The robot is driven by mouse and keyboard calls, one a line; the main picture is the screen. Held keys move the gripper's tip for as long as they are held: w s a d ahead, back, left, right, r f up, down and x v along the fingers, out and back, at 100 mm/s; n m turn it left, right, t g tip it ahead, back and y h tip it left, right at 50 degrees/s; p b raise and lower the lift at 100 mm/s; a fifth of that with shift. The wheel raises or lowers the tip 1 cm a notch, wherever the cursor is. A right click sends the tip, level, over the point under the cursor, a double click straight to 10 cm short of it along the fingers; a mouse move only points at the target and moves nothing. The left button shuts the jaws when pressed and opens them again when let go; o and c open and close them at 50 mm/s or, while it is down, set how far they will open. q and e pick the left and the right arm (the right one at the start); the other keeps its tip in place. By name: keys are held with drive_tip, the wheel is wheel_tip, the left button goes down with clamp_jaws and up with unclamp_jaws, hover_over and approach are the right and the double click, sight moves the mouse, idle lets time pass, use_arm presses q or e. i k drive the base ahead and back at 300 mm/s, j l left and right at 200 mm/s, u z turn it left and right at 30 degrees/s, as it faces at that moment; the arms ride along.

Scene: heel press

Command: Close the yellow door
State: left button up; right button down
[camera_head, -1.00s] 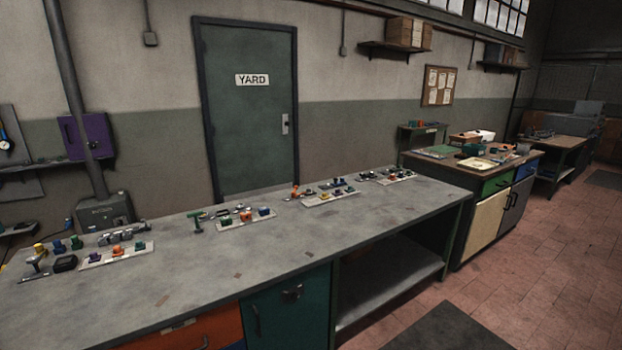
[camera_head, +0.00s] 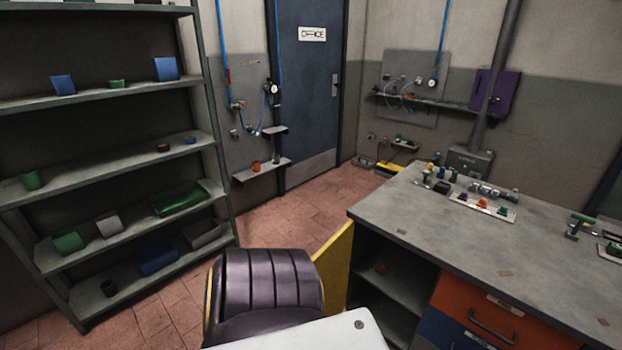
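The yellow door (camera_head: 337,268) shows as a yellow panel at the near left end of the grey workbench (camera_head: 440,222). It stands open, swung out from the bench front towards me. The open compartment (camera_head: 395,285) beside it is dark inside, with a small reddish thing in it. The lower part of the door is hidden behind a dark padded, ribbed shape and a white panel in the foreground. Neither of my grippers is in view.
The dark ribbed shape (camera_head: 265,283), like a chair back, stands close in front of the door. A grey shelf rack (camera_head: 120,165) is at the left. Orange (camera_head: 478,318) and blue drawers are right of the compartment. Red tiled floor (camera_head: 300,218) is clear towards the blue office door (camera_head: 308,90).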

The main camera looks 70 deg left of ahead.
sight(332, 262)
drive_tip(key=k+j, duration=0.3)
drive_tip(key=k+j+u, duration=0.15)
drive_tip(key=j, duration=0.35)
drive_tip(key=k+j, duration=0.15)
drive_tip(key=j, duration=0.2)
drive_tip(key=k+j+u, duration=0.1)
drive_tip(key=j, duration=0.2)
drive_tip(key=k+j, duration=0.1)
drive_tip(key=j, duration=0.25)
drive_tip(key=i+j, duration=0.1)
drive_tip(key=j, duration=0.25)
drive_tip(key=i+j+u, duration=0.1)
drive_tip(key=j, duration=0.25)
drive_tip(key=i+j+u, duration=0.1)
drive_tip(key=j, duration=0.25)
drive_tip(key=i+j, duration=0.15)
drive_tip(key=j, duration=0.2)
